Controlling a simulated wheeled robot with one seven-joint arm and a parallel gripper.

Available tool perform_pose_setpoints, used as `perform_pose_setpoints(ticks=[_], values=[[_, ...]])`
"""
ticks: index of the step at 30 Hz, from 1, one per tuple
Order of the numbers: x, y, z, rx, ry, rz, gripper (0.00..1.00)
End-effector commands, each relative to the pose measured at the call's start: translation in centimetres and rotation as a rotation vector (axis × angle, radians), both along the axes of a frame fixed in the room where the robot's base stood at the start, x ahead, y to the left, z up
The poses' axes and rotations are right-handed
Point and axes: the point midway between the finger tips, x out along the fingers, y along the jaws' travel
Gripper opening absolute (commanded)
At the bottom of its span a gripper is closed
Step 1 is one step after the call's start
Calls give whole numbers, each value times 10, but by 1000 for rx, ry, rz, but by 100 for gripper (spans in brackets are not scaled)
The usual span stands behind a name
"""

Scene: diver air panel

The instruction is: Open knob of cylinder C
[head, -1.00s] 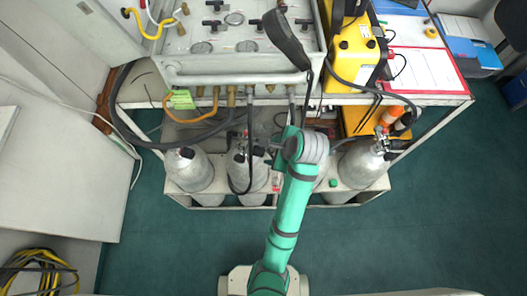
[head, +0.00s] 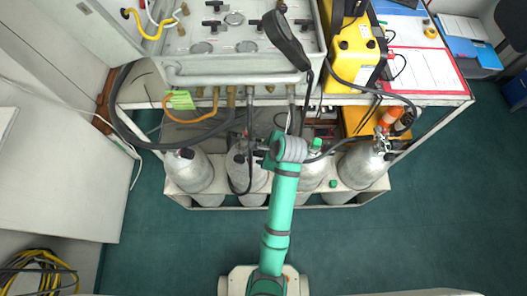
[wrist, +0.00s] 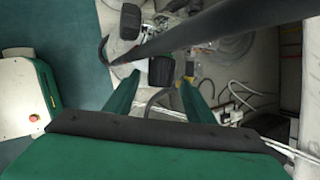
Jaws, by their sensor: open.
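Several grey gas cylinders stand in a row in a white rack under the panel. No letters are readable on them, so I cannot tell which is cylinder C. My gripper (wrist: 160,82) is open, and its green fingers lie either side of a black knob (wrist: 161,70) in the wrist view. No contact is visible. In the head view my gripper points left toward the second cylinder from the left (head: 248,178), which has a black knob (head: 239,158). The gripper's tips are small and partly hidden there. The third cylinder (head: 314,172) is just right of my wrist.
A dark hose (wrist: 215,25) crosses the wrist view close to the camera. The leftmost cylinder (head: 190,172) and rightmost cylinder (head: 363,166) flank the row. The valve panel (head: 235,45) overhangs behind, with hoses hanging below. The green floor (head: 430,220) in front is clear.

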Motion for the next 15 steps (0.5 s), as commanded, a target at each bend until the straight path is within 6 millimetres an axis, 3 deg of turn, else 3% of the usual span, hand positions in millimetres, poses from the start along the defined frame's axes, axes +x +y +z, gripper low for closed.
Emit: perform_pose_setpoints(ticks=[2,3,8,15], values=[[0,0,0,0,0,0,50],[0,0,0,0,0,0,45],[0,0,0,0,0,0,8],[-1,0,0,-3,-10,0,9]])
